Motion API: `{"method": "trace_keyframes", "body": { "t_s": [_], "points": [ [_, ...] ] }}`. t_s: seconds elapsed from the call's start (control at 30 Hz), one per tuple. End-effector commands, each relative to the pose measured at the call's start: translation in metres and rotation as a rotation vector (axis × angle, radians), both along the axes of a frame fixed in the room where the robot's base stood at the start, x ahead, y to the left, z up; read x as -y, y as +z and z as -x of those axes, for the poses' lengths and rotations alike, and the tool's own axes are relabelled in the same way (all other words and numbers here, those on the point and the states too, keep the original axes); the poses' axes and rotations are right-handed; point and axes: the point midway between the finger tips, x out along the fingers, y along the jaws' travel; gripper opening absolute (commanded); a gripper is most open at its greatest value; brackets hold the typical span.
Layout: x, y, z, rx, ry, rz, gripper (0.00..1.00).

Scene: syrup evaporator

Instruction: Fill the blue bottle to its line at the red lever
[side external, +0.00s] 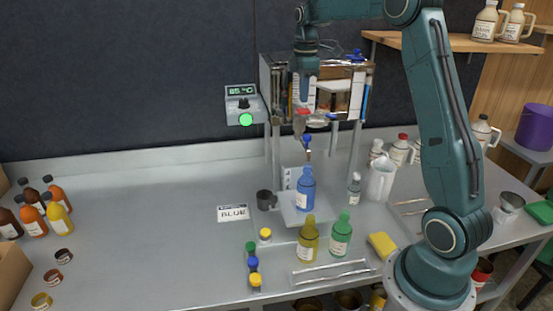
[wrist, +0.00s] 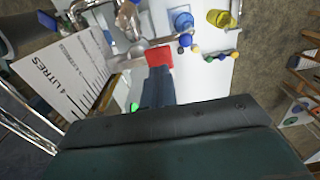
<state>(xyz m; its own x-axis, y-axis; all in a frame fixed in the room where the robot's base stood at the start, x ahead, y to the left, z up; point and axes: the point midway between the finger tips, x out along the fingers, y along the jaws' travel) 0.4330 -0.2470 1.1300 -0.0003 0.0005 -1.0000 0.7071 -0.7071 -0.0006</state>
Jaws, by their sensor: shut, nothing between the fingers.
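The blue bottle (side external: 306,190) stands upright and uncapped-looking on a pale plate below the evaporator's outlet; its top shows in the wrist view (wrist: 183,20). Its fill line and level are too small to make out. The red lever (side external: 301,111) sits at the evaporator's front, and in the wrist view it is a red block (wrist: 159,57) just beyond my fingertips. My gripper (side external: 304,99) is shut and empty, pointing down directly at the red lever; whether it touches it I cannot tell. A small blue handle (side external: 307,139) hangs between lever and bottle.
Yellow (side external: 308,240) and green (side external: 340,235) bottles stand in front of the blue one. A display (side external: 240,91) has a green light. A clear pitcher (side external: 381,180) stands right. The left counter is largely free.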

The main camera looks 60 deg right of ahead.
Motion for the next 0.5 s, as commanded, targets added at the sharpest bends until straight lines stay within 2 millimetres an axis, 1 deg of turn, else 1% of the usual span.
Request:
{"method": "trace_keyframes", "body": {
  "t_s": [0.1, 0.2, 0.5],
  "points": [
    [0.0, -0.013, 0.0, -0.002, 0.0, -0.001, 0.0],
    [0.0, -0.019, 0.0, -0.001, 0.0, -0.001, 0.0],
    [0.0, -0.024, 0.0, 0.0, 0.0, 0.0, 0.0]
  ]
}}
